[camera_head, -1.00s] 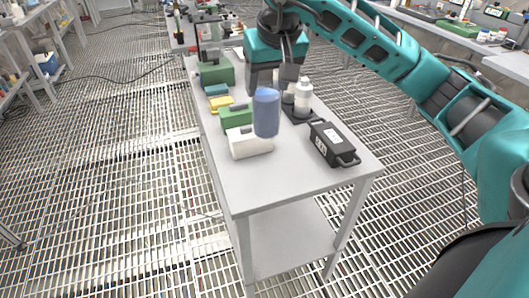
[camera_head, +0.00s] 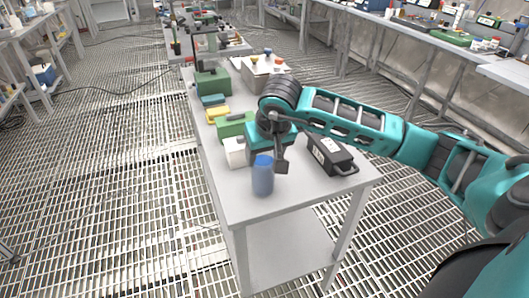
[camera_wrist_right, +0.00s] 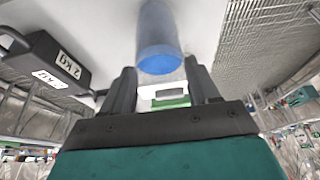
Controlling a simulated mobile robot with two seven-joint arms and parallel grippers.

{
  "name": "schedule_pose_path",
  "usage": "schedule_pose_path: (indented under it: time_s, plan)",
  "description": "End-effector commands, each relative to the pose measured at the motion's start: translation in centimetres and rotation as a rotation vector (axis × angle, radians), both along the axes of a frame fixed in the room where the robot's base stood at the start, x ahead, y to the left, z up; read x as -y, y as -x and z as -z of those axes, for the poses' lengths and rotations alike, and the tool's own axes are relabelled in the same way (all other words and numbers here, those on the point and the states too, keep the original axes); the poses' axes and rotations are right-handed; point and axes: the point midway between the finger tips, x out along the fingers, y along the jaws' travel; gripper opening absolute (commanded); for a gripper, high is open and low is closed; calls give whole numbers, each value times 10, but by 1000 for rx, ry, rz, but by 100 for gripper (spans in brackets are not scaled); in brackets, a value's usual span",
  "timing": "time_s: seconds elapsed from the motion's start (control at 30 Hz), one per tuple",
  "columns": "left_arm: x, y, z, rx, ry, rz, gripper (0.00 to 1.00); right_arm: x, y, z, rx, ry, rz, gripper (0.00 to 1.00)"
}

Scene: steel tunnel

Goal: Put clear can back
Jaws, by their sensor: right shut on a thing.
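The can (camera_head: 262,178) is a see-through blue cylinder with a bluer end, upright over the front part of the grey table (camera_head: 290,195). My right gripper (camera_head: 280,166) is shut on it, the fingers coming in from behind and to the right. In the right wrist view the can (camera_wrist_right: 160,40) sits between the two fingertips of the gripper (camera_wrist_right: 162,80). I cannot tell whether its bottom touches the table. My left gripper is not in view.
A black 2 KG weight (camera_head: 328,154) with a handle lies to the right. A white box (camera_head: 235,152) and a green box (camera_head: 232,126) stand behind the can, partly hidden. Yellow (camera_head: 217,114) and larger green (camera_head: 212,83) blocks and a grey bin (camera_head: 262,72) are farther back. The table's front is clear.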

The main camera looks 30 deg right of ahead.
Motion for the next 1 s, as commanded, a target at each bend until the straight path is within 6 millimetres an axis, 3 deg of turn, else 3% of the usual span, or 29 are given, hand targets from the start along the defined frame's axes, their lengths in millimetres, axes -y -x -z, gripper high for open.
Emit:
schedule_pose_path:
  time_s: [0.27, 0.3, 0.53, 0.83, 1.0]
  plan:
    - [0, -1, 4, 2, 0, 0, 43, 0, -1, 3, 3, 0, 0, 0]
    - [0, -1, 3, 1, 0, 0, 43, 0, 0, 2, 1, 1, -1, 63]
    - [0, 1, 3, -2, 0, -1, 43, 0, 0, 2, 0, 0, -1, 85]
    - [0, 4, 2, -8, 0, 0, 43, 0, 0, -1, 0, 0, 0, 86]
    - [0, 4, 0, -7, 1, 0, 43, -2, 6, -21, 5, 1, -2, 86]
